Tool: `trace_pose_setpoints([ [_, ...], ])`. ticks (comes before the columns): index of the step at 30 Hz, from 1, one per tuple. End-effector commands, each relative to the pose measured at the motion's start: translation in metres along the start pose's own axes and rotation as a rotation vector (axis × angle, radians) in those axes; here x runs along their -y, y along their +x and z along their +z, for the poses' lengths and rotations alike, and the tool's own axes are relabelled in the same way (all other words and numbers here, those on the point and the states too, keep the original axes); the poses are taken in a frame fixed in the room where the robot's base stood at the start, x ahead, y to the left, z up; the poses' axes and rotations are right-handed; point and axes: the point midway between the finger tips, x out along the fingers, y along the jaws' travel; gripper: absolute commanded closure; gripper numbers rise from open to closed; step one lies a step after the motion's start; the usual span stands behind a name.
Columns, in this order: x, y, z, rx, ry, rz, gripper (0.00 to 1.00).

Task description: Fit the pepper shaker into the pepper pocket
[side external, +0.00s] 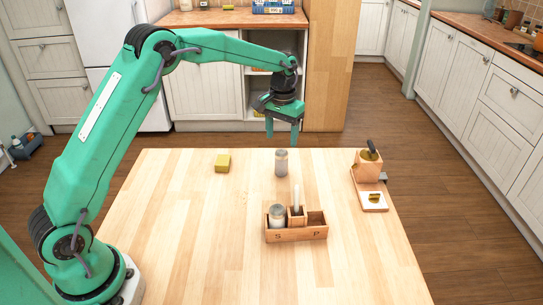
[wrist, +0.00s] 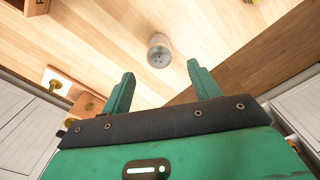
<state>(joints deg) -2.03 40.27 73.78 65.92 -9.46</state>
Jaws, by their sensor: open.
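The pepper shaker (side external: 281,164), a grey cylinder with a lighter top, stands upright near the table's far edge. In the wrist view the shaker (wrist: 158,52) shows just beyond my fingertips, between their lines. The wooden caddy (side external: 297,235) stands nearer the camera, marked S and P. A shaker (side external: 277,215) sits in its S side. The pepper pocket (side external: 316,219), at the right over the P, looks empty. My gripper (side external: 282,139) points down, open and empty, above and behind the pepper shaker in the side view. It also shows in the wrist view (wrist: 161,68).
A small holder with a white upright piece (side external: 297,198) stands in the caddy's middle. A yellow block (side external: 222,163) lies left of the pepper shaker. A wooden stand (side external: 369,166) with a dark-handled item is at the right. The table (side external: 190,215) is bare at left.

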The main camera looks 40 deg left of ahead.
Motion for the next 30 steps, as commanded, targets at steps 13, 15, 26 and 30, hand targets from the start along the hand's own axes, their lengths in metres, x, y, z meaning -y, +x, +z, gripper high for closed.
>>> trace_pose_setpoints([
  [13, 0.000, 0.024, 0.000, 0.000, 0.001, 0.000, 0.39],
  [15, 0.000, 0.025, 0.001, 0.001, 0.001, 0.000, 0.39],
  [26, -0.001, 0.058, 0.001, 0.003, 0.001, -0.001, 0.39],
  [30, -0.001, 0.071, 0.001, 0.002, 0.001, 0.000, 0.39],
])
